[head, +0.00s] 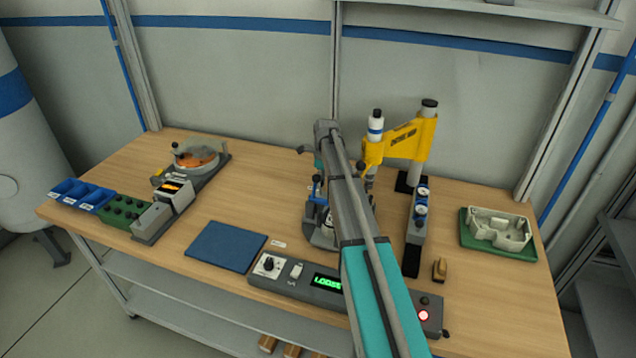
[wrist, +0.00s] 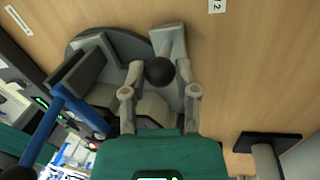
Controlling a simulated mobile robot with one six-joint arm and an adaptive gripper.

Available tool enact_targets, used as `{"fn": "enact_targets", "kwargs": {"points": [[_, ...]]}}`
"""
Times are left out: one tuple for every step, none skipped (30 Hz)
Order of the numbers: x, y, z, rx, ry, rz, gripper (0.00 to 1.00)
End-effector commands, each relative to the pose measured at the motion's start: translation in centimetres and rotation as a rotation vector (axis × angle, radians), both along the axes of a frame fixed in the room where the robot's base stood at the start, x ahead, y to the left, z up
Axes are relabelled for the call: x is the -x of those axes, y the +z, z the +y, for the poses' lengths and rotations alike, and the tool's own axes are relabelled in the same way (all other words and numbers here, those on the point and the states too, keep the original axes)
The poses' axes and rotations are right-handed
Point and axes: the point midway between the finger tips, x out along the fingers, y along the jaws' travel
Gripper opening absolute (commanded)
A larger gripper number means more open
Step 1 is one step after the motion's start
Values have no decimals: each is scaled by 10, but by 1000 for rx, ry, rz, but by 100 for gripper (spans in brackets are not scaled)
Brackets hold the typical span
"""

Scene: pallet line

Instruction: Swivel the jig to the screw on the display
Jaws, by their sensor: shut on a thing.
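The jig (wrist: 85,48) is a grey round turntable with upright blocks, seen close in the wrist view. In the head view the jig (head: 322,240) is mostly hidden behind my arm. My gripper (wrist: 160,78) is shut on the jig's black ball knob (wrist: 159,70), with one finger on each side of it. The display (head: 327,283) on the front console shows green letters that read like "LOOSE". My arm covers the part of the console just right of it, so any further text is hidden.
A yellow press (head: 400,140) stands behind the jig, with a gauge block (head: 416,230) to its right. A green tray (head: 470,244) holds a pale housing (head: 498,229). A blue mat (head: 226,246) lies bare at left. Blue bins (head: 80,194) and a bowl feeder (head: 196,157) stand further left.

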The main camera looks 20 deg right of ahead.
Motion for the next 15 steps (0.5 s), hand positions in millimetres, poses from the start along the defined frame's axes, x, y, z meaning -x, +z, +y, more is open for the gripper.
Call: {"fn": "enact_targets", "kwargs": {"points": [[-1, 0, -2, -2, -12, -2, 0], [-1, 0, -3, -2, -19, -2, 0], [-1, 0, -4, -2, -28, -2, 0], [-1, 0, -5, -2, -33, -2, 0], [-1, 0, -5, -1, -38, -1, 0], [-1, 0, -6, -1, -43, -1, 0], [-1, 0, -7, -1, -46, -2, 0], [-1, 0, -7, -1, -49, -3, 0], [-1, 0, -8, -1, -52, -2, 0], [-1, 0, -8, 0, -54, -2, 0], [-1, 0, -8, 0, -55, -2, 0], [-1, 0, -9, -1, -57, -2, 0], [-1, 0, -9, 0, -57, -3, 0], [-1, 0, -9, 0, -58, -3, 0], [-1, 0, -9, 1, -58, -2, 0]]}}
